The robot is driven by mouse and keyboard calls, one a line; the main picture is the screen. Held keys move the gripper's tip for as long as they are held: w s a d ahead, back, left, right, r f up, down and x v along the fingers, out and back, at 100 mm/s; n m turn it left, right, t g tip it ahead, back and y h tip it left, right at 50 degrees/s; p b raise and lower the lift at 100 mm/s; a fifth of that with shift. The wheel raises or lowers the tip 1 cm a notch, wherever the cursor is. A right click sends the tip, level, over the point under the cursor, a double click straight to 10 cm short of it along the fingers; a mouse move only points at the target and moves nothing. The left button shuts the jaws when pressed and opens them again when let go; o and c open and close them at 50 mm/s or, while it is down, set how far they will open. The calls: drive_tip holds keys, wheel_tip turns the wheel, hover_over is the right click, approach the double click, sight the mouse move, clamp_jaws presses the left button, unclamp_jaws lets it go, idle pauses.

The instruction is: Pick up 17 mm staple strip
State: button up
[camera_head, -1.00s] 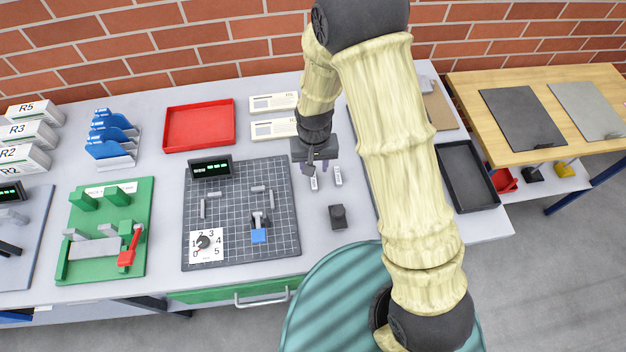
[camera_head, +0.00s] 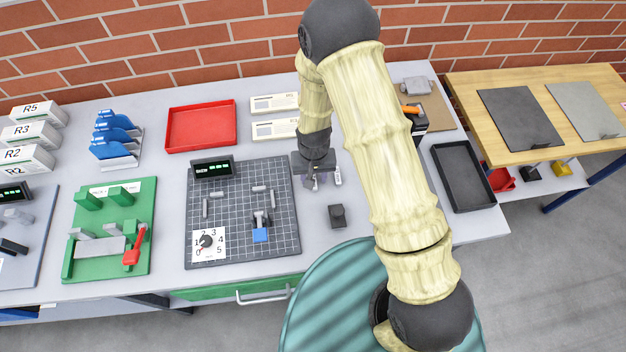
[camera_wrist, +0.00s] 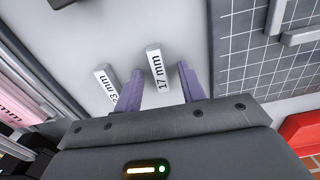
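The 17 mm staple strip (camera_wrist: 154,64) is a small white bar with a black "17 mm" label, lying on the grey table. In the wrist view it lies between the two purple fingers of my gripper (camera_wrist: 161,85), with a gap on both sides. My gripper is open; it also shows from above in the head view (camera_head: 318,186), low over the table right of the gridded mat. The 23 mm strip (camera_wrist: 105,86) lies just outside the left finger, partly hidden by it. In the head view one strip (camera_head: 338,175) shows beside my gripper.
The dark gridded mat (camera_head: 283,225) with a stapler fixture lies left of my gripper. A small black block (camera_head: 337,216) stands in front. White labelled boxes (camera_head: 274,129) and a red tray (camera_head: 228,140) are behind. A black tray (camera_head: 462,203) lies to the right.

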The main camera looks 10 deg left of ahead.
clamp_jaws()
drive_tip(key=shift+r, duration=0.1)
wheel_tip(320, 180, up, 10)
drive_tip(key=b, duration=0.2)
idle(0.5)
